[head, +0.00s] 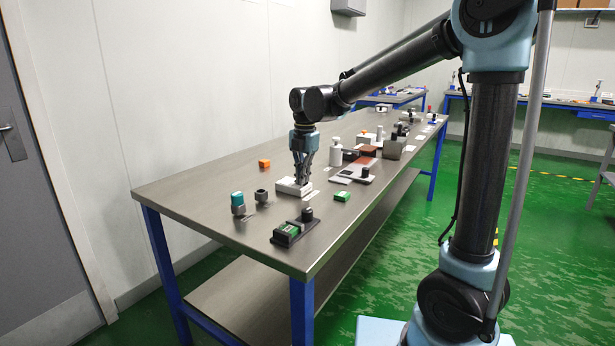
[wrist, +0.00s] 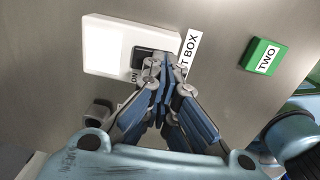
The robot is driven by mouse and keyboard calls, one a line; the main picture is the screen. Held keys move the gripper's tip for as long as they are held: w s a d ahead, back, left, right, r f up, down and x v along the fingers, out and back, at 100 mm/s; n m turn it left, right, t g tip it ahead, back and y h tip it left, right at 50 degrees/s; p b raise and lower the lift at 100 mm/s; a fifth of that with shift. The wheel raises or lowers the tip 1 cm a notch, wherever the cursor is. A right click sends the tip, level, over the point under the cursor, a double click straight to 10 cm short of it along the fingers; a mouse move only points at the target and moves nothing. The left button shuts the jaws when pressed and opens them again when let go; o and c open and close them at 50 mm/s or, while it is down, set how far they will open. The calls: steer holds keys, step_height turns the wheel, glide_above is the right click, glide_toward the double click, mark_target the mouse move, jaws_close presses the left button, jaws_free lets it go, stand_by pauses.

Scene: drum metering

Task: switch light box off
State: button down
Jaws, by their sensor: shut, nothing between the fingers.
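The light box (head: 293,187) is a flat white box on the metal table, under my gripper in the head view. In the wrist view the light box (wrist: 105,42) shows a bright white panel at its left and a black rocker switch (wrist: 150,60) with "ON" lettered beside it. A label partly reading "T BOX" (wrist: 189,52) lies along its right side. My gripper (head: 303,182) is shut and points down at the box. In the wrist view its fingertips (wrist: 163,62) are at the right part of the switch and hide some of it; contact cannot be told.
A green block marked "TWO" (wrist: 263,55) lies to the right of the box. In the head view, an orange block (head: 264,163), a teal-topped piece (head: 238,203), a dark device (head: 293,228) and a white bottle (head: 335,152) stand around on the table.

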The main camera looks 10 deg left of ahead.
steer(key=shift+a, duration=0.2)
steer(key=shift+w+a+r, duration=0.2)
steer(key=shift+a, duration=0.4)
steer(key=shift+r, duration=0.1)
step_height(320, 180, up, 14)
steer(key=d, duration=0.2)
steer(key=shift+s+f, duration=0.2)
steer(key=shift+s, duration=0.1)
stand_by(0.3)
